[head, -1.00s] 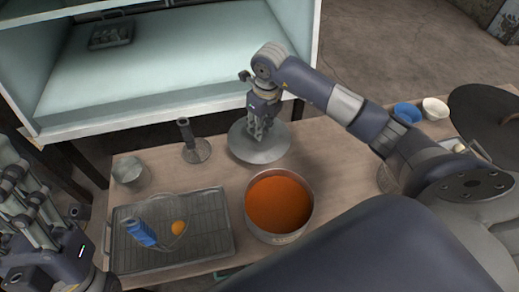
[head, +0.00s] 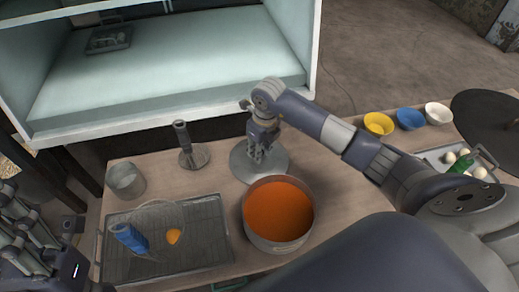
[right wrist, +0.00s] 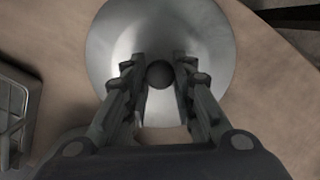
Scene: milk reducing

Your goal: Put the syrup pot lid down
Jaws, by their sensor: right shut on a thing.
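The syrup pot lid (head: 242,169) is a round grey metal disc behind the pot, at or just above the wooden table; I cannot tell if it touches. My right gripper (head: 256,153) points down over it and is shut on its dark knob. In the right wrist view the knob (right wrist: 160,75) sits between the fingers and the lid (right wrist: 205,35) spreads beneath. The pot (head: 278,240) holds orange syrup, and its rim hides the lid's near edge. My left gripper (head: 42,206) is at the left edge, open and empty.
A rack tray (head: 205,255) with a blue-handled whisk (head: 130,237) lies front left. A metal cup (head: 125,180) and a dark-handled tool (head: 183,140) stand behind it. Yellow (head: 378,123), blue (head: 410,118) and white (head: 438,114) bowls stand at right, beside an egg tray (head: 438,160).

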